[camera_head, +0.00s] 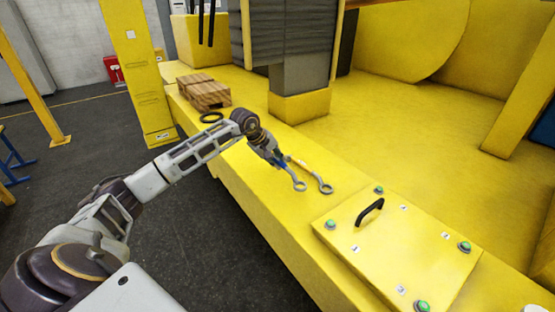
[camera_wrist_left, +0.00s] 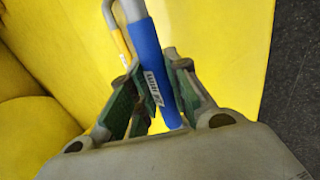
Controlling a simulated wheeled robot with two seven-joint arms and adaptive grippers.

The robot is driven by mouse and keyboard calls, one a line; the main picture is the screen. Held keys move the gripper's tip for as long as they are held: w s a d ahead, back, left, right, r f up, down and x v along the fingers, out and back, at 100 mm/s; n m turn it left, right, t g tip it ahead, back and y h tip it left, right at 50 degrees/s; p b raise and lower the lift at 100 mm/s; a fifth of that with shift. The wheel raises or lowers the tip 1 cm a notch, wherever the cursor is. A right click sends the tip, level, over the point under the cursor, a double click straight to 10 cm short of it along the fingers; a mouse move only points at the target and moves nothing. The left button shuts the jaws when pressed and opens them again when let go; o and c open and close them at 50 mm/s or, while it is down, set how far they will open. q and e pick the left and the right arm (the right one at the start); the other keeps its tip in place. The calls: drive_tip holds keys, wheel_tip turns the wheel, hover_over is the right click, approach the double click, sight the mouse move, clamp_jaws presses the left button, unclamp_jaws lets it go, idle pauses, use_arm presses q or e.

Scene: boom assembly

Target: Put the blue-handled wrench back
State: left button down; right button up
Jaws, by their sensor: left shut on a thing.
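The blue-handled wrench (camera_head: 296,179) is in my left gripper (camera_head: 280,161) over the yellow ledge in the head view. Its grey ring end points toward the front right. In the left wrist view the blue handle (camera_wrist_left: 149,55) sits between the two green-padded fingers of my left gripper (camera_wrist_left: 155,92), which are shut on it. A second wrench (camera_head: 312,176) with a yellow-orange handle lies just right of it on the ledge, and its handle (camera_wrist_left: 122,46) shows in the left wrist view. Whether the blue wrench touches the ledge, I cannot tell. My right gripper is not in view.
A yellow cover plate (camera_head: 370,262) with a black handle (camera_head: 369,211) and green-topped bolts lies front right. A wooden block stack (camera_head: 208,95) and a black ring (camera_head: 211,117) are farther back on the ledge. A yellow post (camera_head: 140,70) stands at the left.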

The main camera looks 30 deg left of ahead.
use_arm(q)
drive_tip(key=shift+f, duration=0.15)
drive_tip(key=shift+f+b, duration=1.45)
drive_tip(key=shift+f, duration=2.3)
drive_tip(key=shift+f+b, duration=0.55)
drive_tip(key=c, duration=1.3)
unclamp_jaws()
drive_tip(key=shift+f, duration=0.1)
drive_tip(key=shift+s, duration=0.1)
